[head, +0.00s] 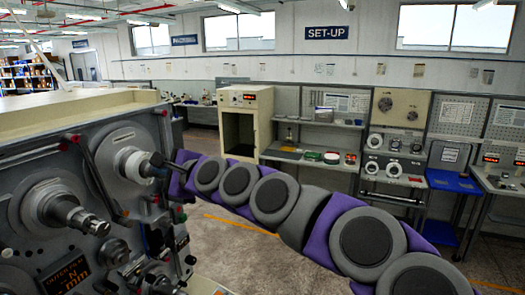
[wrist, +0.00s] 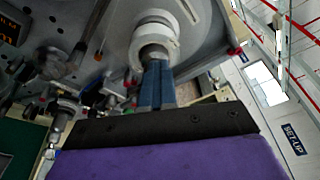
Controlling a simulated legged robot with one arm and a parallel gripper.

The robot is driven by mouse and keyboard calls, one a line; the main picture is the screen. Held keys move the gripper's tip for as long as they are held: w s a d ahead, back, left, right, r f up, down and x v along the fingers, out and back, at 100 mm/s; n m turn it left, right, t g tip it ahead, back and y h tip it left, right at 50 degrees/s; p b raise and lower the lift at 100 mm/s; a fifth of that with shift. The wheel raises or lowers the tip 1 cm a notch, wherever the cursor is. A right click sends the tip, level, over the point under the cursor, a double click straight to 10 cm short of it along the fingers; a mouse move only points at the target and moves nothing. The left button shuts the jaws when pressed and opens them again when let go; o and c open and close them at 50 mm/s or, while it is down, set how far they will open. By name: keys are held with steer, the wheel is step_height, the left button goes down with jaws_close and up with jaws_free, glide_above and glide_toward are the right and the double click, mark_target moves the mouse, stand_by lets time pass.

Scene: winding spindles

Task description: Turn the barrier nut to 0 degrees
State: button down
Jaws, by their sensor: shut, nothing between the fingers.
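My gripper (head: 158,165) reaches left to the winding machine's upper spindle. In the wrist view my gripper's blue fingers (wrist: 155,66) are together, with nothing seen between them. Their tips overlap the dark spindle end inside a pale ring-shaped nut (wrist: 170,36). I cannot tell whether they touch it. In the head view the pale nut (head: 129,162) sits on a grey disc, just left of my fingers. No label marks it as the barrier nut, and its angle is not readable.
A second spindle (head: 72,212) sticks out lower left. An orange display (head: 67,277) and several small knobs lie below. A thin bar with red ends (head: 95,175) crosses between the spindles. Benches (head: 310,160) stand far behind; open floor (head: 225,225) lies below my arm.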

steer(key=shift+s+a+f, duration=0.15)
steer(key=shift+a+f, duration=0.1)
steer(key=shift+f, duration=0.05)
steer(key=shift+s+a+f+p, duration=0.1)
steer(key=shift+s+f+p, duration=0.15)
steer(key=shift+f+p, duration=0.15)
steer(key=shift+s+f, duration=0.2)
steer(key=shift+f, duration=0.25)
steer(key=shift+s+a+p, duration=0.15)
steer(key=shift+p, duration=0.15)
